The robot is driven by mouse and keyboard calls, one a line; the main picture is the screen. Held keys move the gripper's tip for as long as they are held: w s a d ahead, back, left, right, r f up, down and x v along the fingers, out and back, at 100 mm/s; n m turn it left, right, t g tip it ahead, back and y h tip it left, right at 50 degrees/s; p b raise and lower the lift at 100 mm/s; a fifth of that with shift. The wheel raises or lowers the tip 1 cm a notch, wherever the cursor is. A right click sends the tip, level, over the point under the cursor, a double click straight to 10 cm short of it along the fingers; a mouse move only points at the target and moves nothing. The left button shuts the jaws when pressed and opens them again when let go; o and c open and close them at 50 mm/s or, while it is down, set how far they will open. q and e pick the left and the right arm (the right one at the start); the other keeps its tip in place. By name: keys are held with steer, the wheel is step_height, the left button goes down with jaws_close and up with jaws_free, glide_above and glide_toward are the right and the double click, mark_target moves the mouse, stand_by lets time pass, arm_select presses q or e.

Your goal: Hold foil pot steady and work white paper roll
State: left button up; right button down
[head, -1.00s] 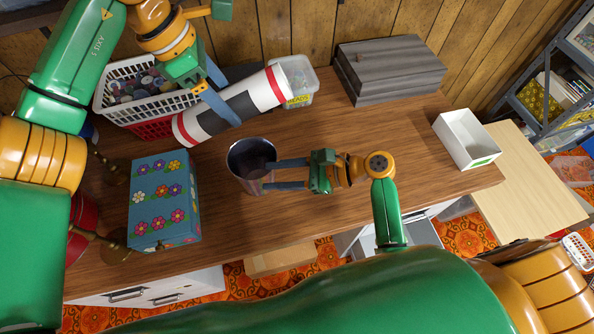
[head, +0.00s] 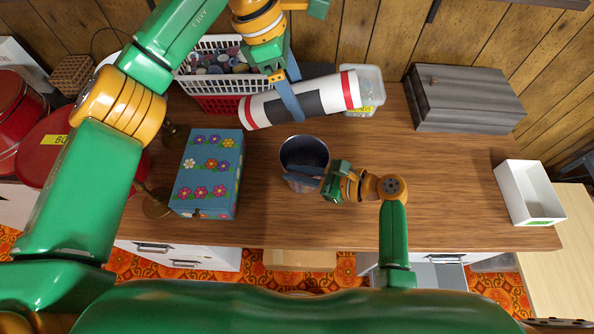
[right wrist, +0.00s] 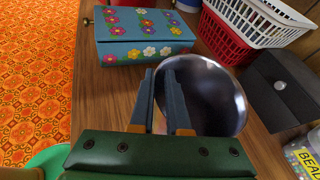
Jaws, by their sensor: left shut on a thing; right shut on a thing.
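The foil pot (head: 304,150) is a shiny metal cylinder with an open top, standing upright on the wooden table. My right gripper (head: 303,179) is shut on its near side, and its fingers hide part of the wall. In the right wrist view the pot (right wrist: 215,95) shows beyond the two fingers (right wrist: 172,100). The white paper roll (head: 335,94), with a dark middle band and red bands near its ends, is behind and above the pot. One finger is in front; the other is partly hidden.
A blue flowered box (head: 208,172) stands left of the pot. A white-and-red basket (head: 217,98) and a clear tub (head: 372,95) are behind. A dark grey box (head: 465,98) and a white open box (head: 527,192) stand right. The table between is clear.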

mark_target(272, 96)
arm_select(q)
step_height(272, 96, down, 12)
steer(key=o, duration=1.5)
steer(key=v, duration=1.2)
steer(key=shift+s, duration=0.1)
steer(key=shift+s+f+y, duration=0.35)
steer(key=shift+f+y, duration=0.35)
steer(key=shift+y, duration=0.4)
steer(key=shift+s+f+y, duration=0.1)
steer(key=shift+f+y, duration=0.25)
steer(key=shift+y, duration=0.45)
steer(key=f, duration=1.2)
steer(key=shift+w+d, duration=0.15)
steer(key=shift+w, duration=0.25)
steer(key=shift+r, duration=0.1)
jaws_close()
